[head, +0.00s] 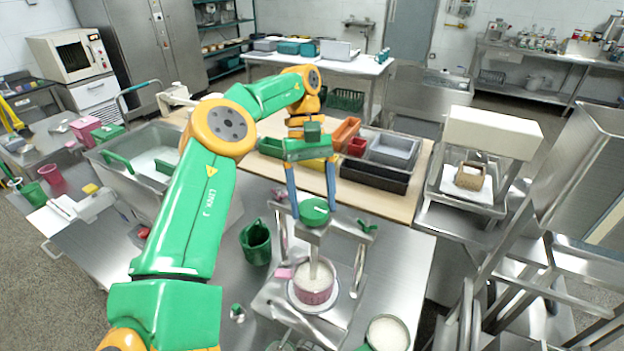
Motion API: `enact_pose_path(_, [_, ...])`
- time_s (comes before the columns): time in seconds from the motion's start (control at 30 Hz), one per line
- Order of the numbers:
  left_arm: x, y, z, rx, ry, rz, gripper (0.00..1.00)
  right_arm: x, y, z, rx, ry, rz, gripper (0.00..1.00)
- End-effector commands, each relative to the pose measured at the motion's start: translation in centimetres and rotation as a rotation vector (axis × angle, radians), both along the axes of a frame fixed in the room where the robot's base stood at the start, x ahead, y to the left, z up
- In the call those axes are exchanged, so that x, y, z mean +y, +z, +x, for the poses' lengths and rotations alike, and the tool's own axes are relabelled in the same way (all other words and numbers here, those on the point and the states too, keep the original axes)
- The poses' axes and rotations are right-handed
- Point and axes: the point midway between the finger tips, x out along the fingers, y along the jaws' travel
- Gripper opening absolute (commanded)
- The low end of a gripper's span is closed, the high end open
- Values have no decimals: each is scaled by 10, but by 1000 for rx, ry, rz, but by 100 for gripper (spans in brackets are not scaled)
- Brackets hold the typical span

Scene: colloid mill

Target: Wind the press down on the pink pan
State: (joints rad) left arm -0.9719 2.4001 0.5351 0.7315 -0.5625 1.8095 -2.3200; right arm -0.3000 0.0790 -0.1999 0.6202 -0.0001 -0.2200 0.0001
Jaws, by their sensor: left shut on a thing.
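The press (352,229) stands on the steel table, with two posts, a crossbar and a green round knob (314,211) on top. The pink pan (312,294) sits on its base between the posts, with pale stuff inside. The press's central shaft reaches down to the pan; whether it touches the contents I cannot tell. My left gripper (311,205) points down over the press, its blue fingers on either side of the green knob, shut on it. A small green piece sticks out at the crossbar's right end. My right gripper is not in view.
A green mug (256,243) stands left of the press. A pan with white contents (388,333) stands at the front right. A wooden board (410,199) with dark bins lies behind the press. A steel sink (150,153) is at the left.

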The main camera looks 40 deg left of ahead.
Motion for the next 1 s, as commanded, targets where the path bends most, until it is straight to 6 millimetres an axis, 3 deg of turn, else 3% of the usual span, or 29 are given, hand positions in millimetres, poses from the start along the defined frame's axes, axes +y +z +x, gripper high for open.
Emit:
enact_pose_path(0.5, [-1, 0, 2, -1, -335, 0, 18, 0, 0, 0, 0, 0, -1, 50])
enact_pose_path(1.0, [-1, 0, 2, -5, -407, 3, 18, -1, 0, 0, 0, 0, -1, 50])
